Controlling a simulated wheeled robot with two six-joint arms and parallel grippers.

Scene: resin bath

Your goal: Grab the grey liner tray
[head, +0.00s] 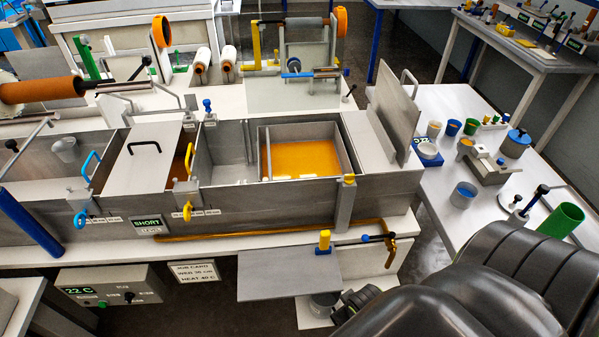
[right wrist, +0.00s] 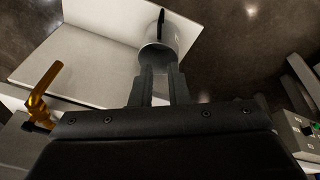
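A grey-walled rectangular liner tray (head: 298,131) sits in the right part of the metal bath, with orange resin covering its floor. I take this to be the grey liner tray. My right gripper (right wrist: 160,70) is low in front of the bath, well away from the tray. Its two fingers stand a narrow gap apart, with nothing clearly held between them. A grey metal cup (right wrist: 160,45) lies just beyond the fingertips; I cannot tell whether they touch. My left gripper is in neither view.
An upright grey panel (head: 394,108) stands at the bath's right end. A white side table holds several cups and a green cylinder (head: 561,220). A lid with a black handle (head: 146,155) covers a left compartment.

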